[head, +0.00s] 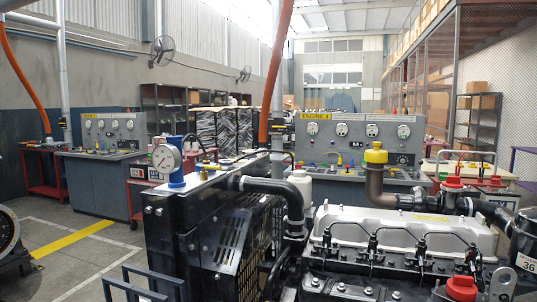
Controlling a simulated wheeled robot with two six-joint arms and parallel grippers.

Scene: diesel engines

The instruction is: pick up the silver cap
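I cannot make out a clearly silver cap. A white bottle (299,188) with a small pale top stands behind the black radiator housing (205,215); I cannot tell whether that top is silver. A yellow cap (376,153) sits on an upright brownish pipe above the engine. A red cap (461,288) is low at the front right, and another red part (453,182) is farther back. A round gauge (166,158) on a blue fitting (177,177) stands on the housing's left end. Neither of my grippers is in view.
The engine's silver valve cover (400,232) and thin black fuel pipes fill the lower right. Control consoles (102,145) stand behind. Open floor (75,245) with a yellow stripe lies at left.

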